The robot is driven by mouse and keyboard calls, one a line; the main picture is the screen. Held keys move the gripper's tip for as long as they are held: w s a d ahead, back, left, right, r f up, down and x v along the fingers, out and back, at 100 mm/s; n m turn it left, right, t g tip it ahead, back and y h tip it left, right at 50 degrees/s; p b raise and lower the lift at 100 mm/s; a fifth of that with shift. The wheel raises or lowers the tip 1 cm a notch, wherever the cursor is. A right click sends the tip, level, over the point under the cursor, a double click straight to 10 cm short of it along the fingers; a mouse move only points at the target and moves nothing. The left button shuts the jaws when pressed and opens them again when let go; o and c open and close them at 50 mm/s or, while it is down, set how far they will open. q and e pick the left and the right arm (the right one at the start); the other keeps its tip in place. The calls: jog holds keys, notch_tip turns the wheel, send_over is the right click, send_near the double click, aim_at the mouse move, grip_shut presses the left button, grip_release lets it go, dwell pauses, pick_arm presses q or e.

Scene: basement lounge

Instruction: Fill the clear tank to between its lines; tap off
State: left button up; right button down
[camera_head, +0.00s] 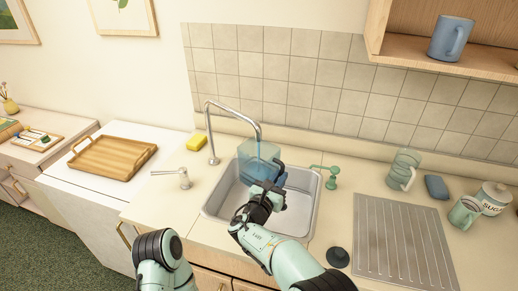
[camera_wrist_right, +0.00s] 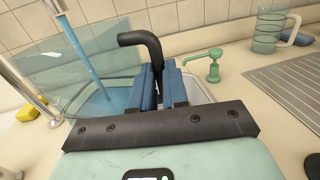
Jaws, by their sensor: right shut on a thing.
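The clear tank (camera_head: 245,150) stands at the sink, under the spout of the metal tap (camera_head: 210,135). A blue stream of water runs from the tap into it; the stream (camera_wrist_right: 82,48) and the tank (camera_wrist_right: 115,105) also show in the right wrist view. Bluish water shows in the tank, but I cannot make out its lines or exact level. My right gripper (camera_head: 270,189) is shut on the tank's black handle (camera_wrist_right: 140,38). My left gripper is out of view; only part of my left arm shows. A metal knob with a thin lever (camera_head: 183,178) stands left of the sink.
A green pump (camera_head: 328,177) stands right of the sink (camera_head: 298,212). Further right are a clear mug (camera_head: 402,170), a blue sponge (camera_head: 436,187), a sugar jar (camera_head: 494,198) and a ribbed drainboard (camera_head: 395,240). A yellow sponge (camera_head: 197,142) lies behind. A wooden tray (camera_head: 112,157) is left.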

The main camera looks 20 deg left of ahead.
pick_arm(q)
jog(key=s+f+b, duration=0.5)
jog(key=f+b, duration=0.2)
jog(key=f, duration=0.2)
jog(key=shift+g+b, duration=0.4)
pick_arm(e)
jog(key=s+d, duration=0.4)
jog(key=s, duration=0.8)
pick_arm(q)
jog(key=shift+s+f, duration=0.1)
pick_arm(e)
jog(key=shift+w+d+r, duration=0.1)
